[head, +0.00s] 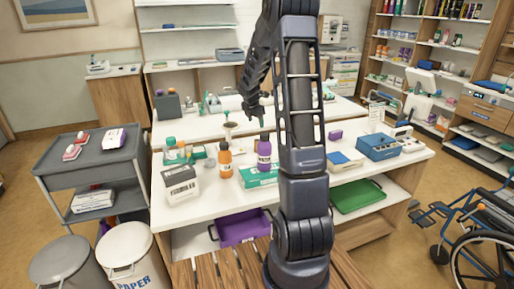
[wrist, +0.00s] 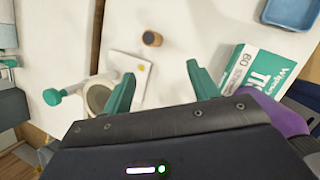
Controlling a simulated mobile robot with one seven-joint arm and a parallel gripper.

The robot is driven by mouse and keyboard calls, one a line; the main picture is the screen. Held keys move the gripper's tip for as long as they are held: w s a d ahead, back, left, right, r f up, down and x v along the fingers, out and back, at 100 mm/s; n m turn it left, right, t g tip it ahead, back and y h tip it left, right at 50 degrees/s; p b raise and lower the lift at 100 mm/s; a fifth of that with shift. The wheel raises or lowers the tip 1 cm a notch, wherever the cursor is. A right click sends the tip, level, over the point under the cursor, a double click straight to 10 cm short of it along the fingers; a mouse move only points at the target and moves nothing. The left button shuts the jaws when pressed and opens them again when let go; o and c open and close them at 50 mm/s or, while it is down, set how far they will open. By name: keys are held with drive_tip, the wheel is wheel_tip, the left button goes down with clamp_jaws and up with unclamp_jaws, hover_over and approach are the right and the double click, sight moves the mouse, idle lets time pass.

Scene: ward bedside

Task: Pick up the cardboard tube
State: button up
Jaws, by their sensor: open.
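A small brown cylinder, which looks like the cardboard tube (wrist: 152,38), stands on the white table in the wrist view, with its round end towards the camera. It lies ahead of the fingertips, roughly in line with the gap between them, and does not touch them. My gripper (wrist: 161,80) is open and empty, its teal fingers spread apart above the table. In the head view my gripper (head: 257,112) hangs over the table behind the purple bottle. I cannot make out the tube in the head view; my arm covers part of the table there.
A grey cup (wrist: 98,96) and a flat white piece with a yellow dot (wrist: 143,68) lie near the left finger. A teal-white box (wrist: 250,78) is right of the right finger. The purple bottle (head: 264,153) and orange bottle (head: 225,160) stand in front.

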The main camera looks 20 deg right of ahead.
sight(257, 140)
drive_tip(key=w+d+f+n, duration=0.1)
drive_tip(key=w+f, duration=0.1)
drive_tip(key=f, duration=0.2)
drive_tip(key=w+d+f+n, duration=0.1)
drive_tip(key=w+f+n, duration=0.1)
drive_tip(key=f, duration=0.3)
drive_tip(key=w+d+f+n, duration=0.1)
drive_tip(key=w+f, duration=0.2)
drive_tip(key=f, duration=0.2)
drive_tip(key=shift+w+d+f+n, duration=0.2)
drive_tip(key=shift+w+n, duration=0.1)
drive_tip(key=shift+n, duration=0.1)
drive_tip(key=shift+s+a+x, duration=0.15)
drive_tip(key=shift+x, duration=1.2)
drive_tip(key=shift+s+a+x, duration=0.15)
drive_tip(key=shift+x, duration=1.2)
drive_tip(key=shift+f, duration=0.1)
drive_tip(key=c, duration=1.1)
drive_tip(key=shift+o, duration=0.2)
